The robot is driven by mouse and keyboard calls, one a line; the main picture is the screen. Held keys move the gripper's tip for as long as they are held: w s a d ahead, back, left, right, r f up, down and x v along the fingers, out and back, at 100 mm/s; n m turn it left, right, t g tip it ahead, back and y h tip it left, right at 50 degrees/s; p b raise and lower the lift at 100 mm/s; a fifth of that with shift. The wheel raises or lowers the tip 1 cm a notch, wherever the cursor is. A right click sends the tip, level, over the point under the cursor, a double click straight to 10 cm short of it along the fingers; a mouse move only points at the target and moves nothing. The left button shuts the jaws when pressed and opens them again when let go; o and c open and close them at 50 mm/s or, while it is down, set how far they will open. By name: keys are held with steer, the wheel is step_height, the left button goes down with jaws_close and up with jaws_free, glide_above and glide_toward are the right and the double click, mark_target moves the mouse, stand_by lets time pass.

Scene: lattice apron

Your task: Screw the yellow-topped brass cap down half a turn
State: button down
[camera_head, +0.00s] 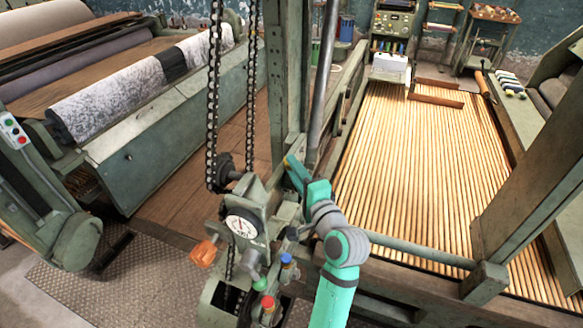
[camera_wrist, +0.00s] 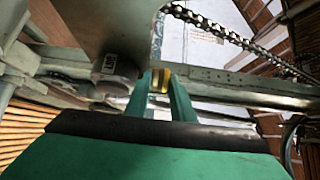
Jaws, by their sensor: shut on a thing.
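My gripper (camera_head: 292,167) reaches up and left beside the green upright post in the head view. In the wrist view the two teal fingers of my gripper (camera_wrist: 161,88) are shut on the yellow-topped brass cap (camera_wrist: 160,78), a small gold and yellow piece between the fingertips. Most of the cap is hidden by the fingers. In the head view my gripper covers it, so I cannot make it out there. I cannot tell how far the cap sits on its thread.
A housing with a round gauge (camera_head: 241,227) and an orange handle (camera_head: 203,252) stands left of my arm. Blue (camera_head: 286,258), green (camera_head: 260,283) and red (camera_head: 268,303) tops stand close by. A chain (camera_head: 213,95) hangs left of the post (camera_head: 284,90). The slatted bed (camera_head: 425,170) lies right.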

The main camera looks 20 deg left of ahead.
steer(key=shift+f, duration=0.1)
stand_by(0.5)
steer(key=c, duration=1.8)
jaws_free()
steer(key=shift+s, duration=0.1)
steer(key=v, duration=1)
steer(key=shift+s+d, duration=0.15)
steer(key=shift+s, duration=0.2)
